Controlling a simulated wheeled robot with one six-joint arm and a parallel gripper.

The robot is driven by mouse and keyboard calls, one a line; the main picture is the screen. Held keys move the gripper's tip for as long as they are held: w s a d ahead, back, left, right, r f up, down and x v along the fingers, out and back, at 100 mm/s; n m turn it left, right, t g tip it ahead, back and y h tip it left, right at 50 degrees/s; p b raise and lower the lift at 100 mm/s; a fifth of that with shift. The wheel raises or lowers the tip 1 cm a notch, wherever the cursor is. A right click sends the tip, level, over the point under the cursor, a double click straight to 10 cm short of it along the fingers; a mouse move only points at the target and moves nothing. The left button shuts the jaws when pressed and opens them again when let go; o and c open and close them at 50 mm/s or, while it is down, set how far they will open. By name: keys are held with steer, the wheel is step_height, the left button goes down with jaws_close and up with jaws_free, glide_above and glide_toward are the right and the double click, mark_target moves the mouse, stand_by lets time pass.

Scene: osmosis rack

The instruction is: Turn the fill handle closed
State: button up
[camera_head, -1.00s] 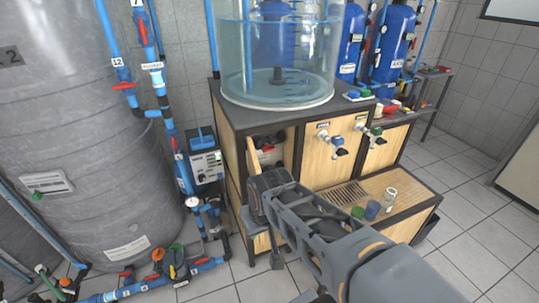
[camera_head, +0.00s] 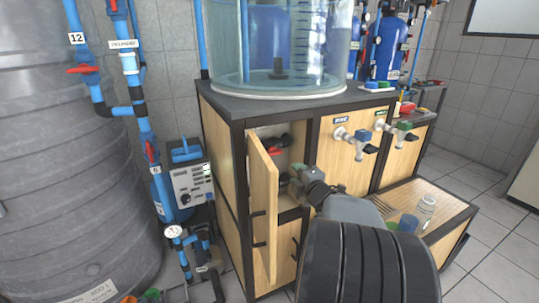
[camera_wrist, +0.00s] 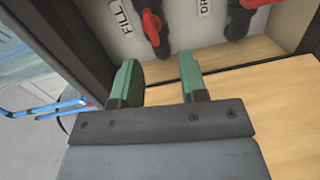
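The fill handle (camera_wrist: 153,25) is a red lever on a dark valve beside the "FILL" label (camera_wrist: 130,14), at the top of the wrist view. It points roughly along the picture's vertical. My gripper (camera_wrist: 157,68) is open, its two green fingers apart with nothing between them. The fingertips lie below the handle in the picture, apart from it. In the head view my gripper (camera_head: 304,184) is at the opening of the cabinet. A red handle (camera_head: 274,151) shows inside; I cannot tell there which valve it belongs to.
The wooden cabinet door (camera_head: 262,215) stands open left of my gripper. A second red handle (camera_wrist: 255,3) sits by the drain label at the wrist view's upper right. Taps (camera_head: 363,139) project from the front panel on the right. A clear tank (camera_head: 230,45) stands on top.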

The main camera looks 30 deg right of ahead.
mark_target(276, 154)
steer(key=shift+n+t+y, duration=0.5)
steer(key=shift+n, duration=0.3)
steer(key=w, duration=0.4)
steer(key=w+b, duration=0.1)
steer(key=w, duration=0.4)
steer(key=w+d+r, duration=0.1)
steer(key=w, duration=0.3)
steer(key=shift+w, duration=0.35)
steer(key=shift+c, duration=0.2)
jaws_close()
